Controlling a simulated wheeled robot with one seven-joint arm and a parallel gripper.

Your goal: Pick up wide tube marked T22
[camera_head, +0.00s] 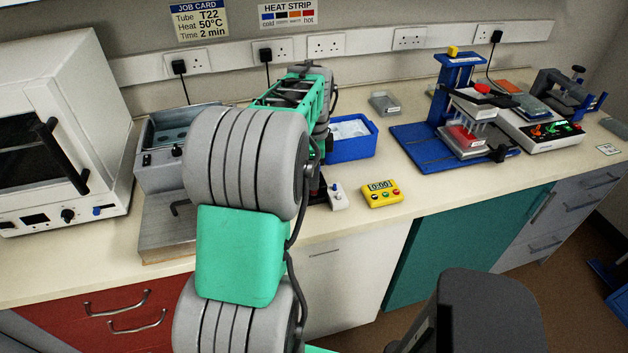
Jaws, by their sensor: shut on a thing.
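The wide tube marked T22 cannot be made out; no tube with that mark shows. My arm crosses the middle of the head view and covers part of the bench there. My gripper's fingers are hidden behind the arm, so I cannot see what is between them. The job card (199,20) on the wall reads Tube T22, Heat 50°C, Time 2 min.
A white oven (62,120) and a grey water bath (160,160) stand left. A blue ice tray (352,147) sits behind a yellow timer (382,194) reading 0:00. A blue pipetting stand (450,85) and a white device (541,133) stand right. Bench front right of the timer is clear.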

